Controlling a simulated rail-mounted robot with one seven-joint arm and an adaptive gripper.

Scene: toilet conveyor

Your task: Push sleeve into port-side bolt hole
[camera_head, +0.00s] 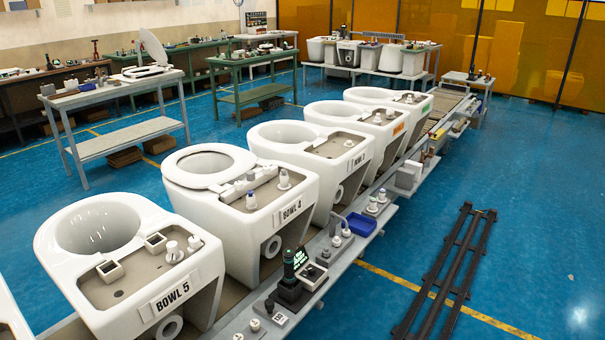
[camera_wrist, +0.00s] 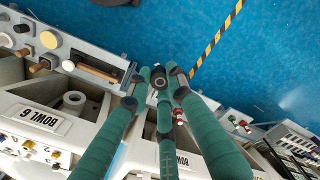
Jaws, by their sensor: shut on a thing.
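My gripper (camera_wrist: 159,76) shows in the wrist view, with long teal fingers reaching up from the lower edge. Their tips are shut around a small dark ring-like piece (camera_wrist: 161,84), which looks like the sleeve. The gripper is not in the head view. In the wrist view, the bowl labelled BOWL 6 (camera_wrist: 40,118) is at the left, with small white and gold fittings on its deck. Another bowl's label (camera_wrist: 182,160) shows partly behind the fingers. I cannot make out the port-side bolt hole. The held piece appears apart from the bowls.
In the head view, BOWL 5 (camera_head: 95,225), BOWL 4 (camera_head: 240,215) and further bowls stand in a row. A grey side shelf (camera_head: 228,322) along them carries small parts and a blue tray (camera_head: 361,225). Dark floor rails (camera_head: 446,270) run at the right. Workbenches stand behind.

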